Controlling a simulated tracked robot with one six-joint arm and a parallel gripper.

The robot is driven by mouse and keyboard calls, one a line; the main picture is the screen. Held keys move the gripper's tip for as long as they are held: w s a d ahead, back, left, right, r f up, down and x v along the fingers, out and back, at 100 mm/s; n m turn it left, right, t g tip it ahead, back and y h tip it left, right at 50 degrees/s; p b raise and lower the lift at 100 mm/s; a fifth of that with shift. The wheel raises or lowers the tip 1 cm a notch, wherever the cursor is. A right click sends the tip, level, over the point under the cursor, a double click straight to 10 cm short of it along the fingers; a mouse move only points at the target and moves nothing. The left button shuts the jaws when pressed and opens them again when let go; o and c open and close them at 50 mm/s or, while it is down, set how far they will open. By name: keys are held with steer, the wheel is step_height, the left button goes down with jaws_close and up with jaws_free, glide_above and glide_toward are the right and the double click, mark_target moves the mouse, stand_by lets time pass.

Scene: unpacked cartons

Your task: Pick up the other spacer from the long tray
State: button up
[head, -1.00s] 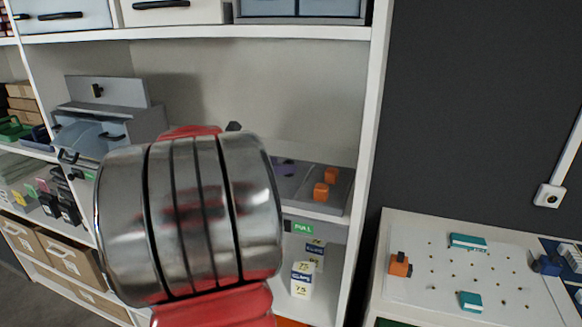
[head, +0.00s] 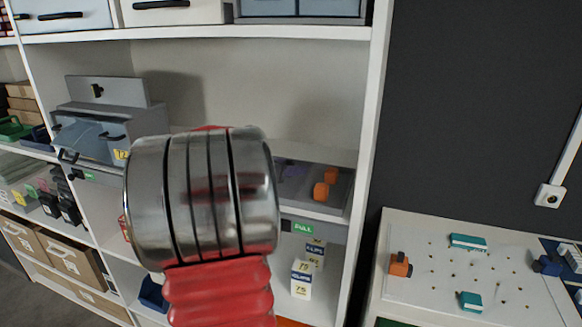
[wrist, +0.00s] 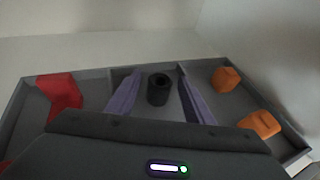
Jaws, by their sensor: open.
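The spacer (wrist: 158,90) is a short black upright cylinder with a hole in its top, in the middle compartment of the long grey tray (wrist: 62,69). My gripper (wrist: 160,71) is open, its two purple fingers on either side of the spacer in the wrist view. There is a gap on both sides, so it is not gripped. How high the fingertips are above the tray floor is hard to tell. In the head view my arm hides the spacer and the left of the tray (head: 335,211).
Orange blocks (wrist: 259,124) lie in the tray's right compartment and a red piece (wrist: 62,93) in its left one. The shelf's white upright (head: 372,130) stands right of the tray. A grey cabinet (head: 110,112) stands to the left, and a pegboard table (head: 430,285) at right.

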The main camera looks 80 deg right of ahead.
stand_by(0.3)
steer(key=c, duration=1.1)
